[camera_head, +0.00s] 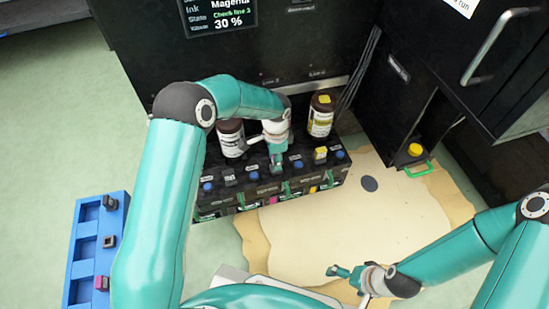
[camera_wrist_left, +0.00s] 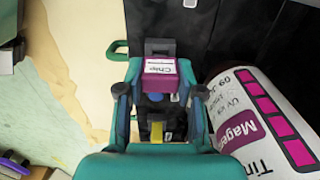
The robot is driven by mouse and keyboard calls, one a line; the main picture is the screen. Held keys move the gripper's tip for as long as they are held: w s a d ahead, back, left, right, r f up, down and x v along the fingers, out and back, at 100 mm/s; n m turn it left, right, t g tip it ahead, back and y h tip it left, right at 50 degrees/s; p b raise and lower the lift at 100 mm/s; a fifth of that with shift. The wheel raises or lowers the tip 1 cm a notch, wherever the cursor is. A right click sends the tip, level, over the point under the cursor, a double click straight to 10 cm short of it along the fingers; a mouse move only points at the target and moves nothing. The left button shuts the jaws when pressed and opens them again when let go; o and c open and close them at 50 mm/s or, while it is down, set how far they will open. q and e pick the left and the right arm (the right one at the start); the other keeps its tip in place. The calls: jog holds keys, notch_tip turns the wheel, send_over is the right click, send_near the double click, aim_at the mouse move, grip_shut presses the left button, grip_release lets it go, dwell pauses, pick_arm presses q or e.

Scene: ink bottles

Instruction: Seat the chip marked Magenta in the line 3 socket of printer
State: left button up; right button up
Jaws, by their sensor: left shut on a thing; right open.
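My left gripper (camera_head: 276,160) is over the middle of the black ink station (camera_head: 222,207). In the left wrist view it is shut on a magenta chip (camera_wrist_left: 159,66) with a white label reading "Chip". The held chip is hidden by the gripper in the head view. The station has a row of sockets with blue knobs (camera_head: 254,176); whether the chip touches a socket cannot be told. A magenta-labelled bottle (camera_head: 231,139) stands just left of the gripper; its label (camera_wrist_left: 240,130) reads "Magen". My right gripper (camera_head: 346,272) is open and empty above the floor.
The screen (camera_head: 222,15) reads Magenta, "Check line 3", 30 %. A blue rack (camera_head: 84,240) with several chips is at left.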

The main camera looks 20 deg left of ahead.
pick_arm(q)
jog(key=shift+f, duration=0.45)
dwell(0.3)
jog(key=o, duration=1)
jog(key=shift+r, duration=0.1)
jog(key=shift+r+p, duration=2.45)
jog(key=shift+r, duration=1)
jog(key=shift+a, duration=0.1)
